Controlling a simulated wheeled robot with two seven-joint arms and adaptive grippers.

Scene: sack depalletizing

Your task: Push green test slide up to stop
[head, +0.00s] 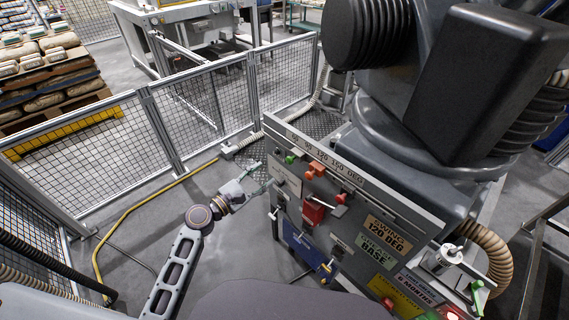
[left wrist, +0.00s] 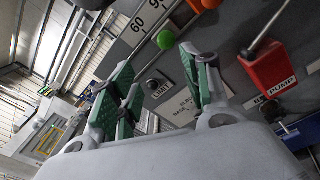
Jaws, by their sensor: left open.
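The green knob (head: 290,158) sits near the left end of the graduated rail on the grey panel's top edge. My left gripper (head: 258,179) is open and empty, just left of the panel and slightly below the knob. Its green-padded fingers (left wrist: 165,78) stand apart in the left wrist view, with the knob showing past the gap between them. I see no contact with the knob. A stop cannot be made out clearly. My right gripper is not in view.
Orange knobs (head: 316,169) sit right of the green one along the panel (head: 345,172). A red pump box (head: 313,212) with a lever and a blue box (head: 301,243) project below. A mesh fence (head: 205,115) stands behind.

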